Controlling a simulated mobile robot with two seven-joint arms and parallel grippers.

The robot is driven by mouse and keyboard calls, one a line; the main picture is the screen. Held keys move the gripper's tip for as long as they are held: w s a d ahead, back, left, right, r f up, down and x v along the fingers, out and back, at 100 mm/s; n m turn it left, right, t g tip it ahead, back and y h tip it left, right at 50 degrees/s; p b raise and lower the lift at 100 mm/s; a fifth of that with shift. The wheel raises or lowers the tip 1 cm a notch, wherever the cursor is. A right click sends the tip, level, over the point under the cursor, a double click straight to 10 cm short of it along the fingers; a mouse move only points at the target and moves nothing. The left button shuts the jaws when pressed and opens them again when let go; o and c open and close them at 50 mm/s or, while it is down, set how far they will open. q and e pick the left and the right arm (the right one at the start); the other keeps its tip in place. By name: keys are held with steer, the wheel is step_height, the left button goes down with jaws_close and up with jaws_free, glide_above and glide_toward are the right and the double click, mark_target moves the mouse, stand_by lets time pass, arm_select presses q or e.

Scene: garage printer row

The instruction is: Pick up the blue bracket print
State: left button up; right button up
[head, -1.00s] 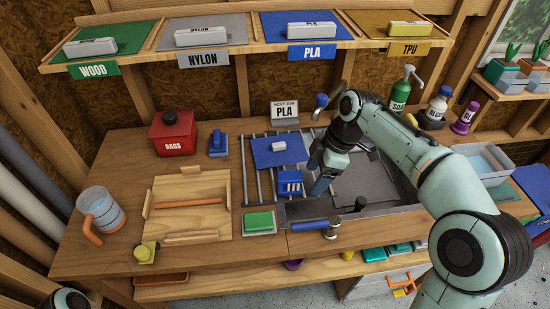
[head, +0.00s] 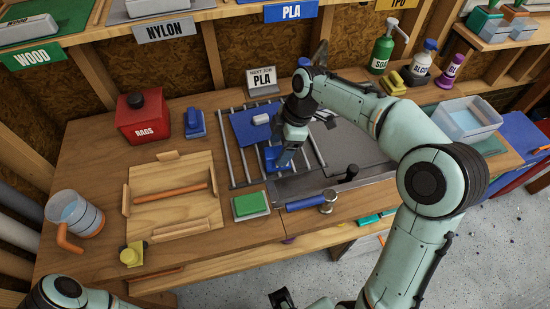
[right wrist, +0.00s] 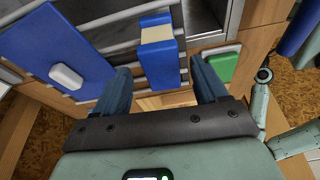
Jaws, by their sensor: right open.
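The blue bracket print (head: 272,154) lies on the barred rack at the front edge of the blue plate (head: 250,126), partly hidden by my right gripper (head: 287,160). In the right wrist view the bracket (right wrist: 163,68) shows as a blue block with a pale patch at its top. My right gripper (right wrist: 163,85) is open, with one blue-grey finger towards each side of the bracket. The bracket appears near the fingertips, not clamped; the exact depth is unclear.
Close by are a green pad (head: 250,205) and a blue-handled tool (head: 311,203) in front, and the metal rack bars (head: 224,150). A red RAGS can (head: 142,117), a wooden tray (head: 175,215) and a jug (head: 75,212) stand to the left.

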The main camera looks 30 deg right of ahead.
mark_target(278, 151)
steer(key=x, duration=0.4)
steer(key=shift+a+f, duration=0.15)
steer(key=shift+f, duration=0.2)
steer(key=shift+c, duration=0.3)
steer(key=c, duration=1)
steer(key=shift+r, duration=0.15)
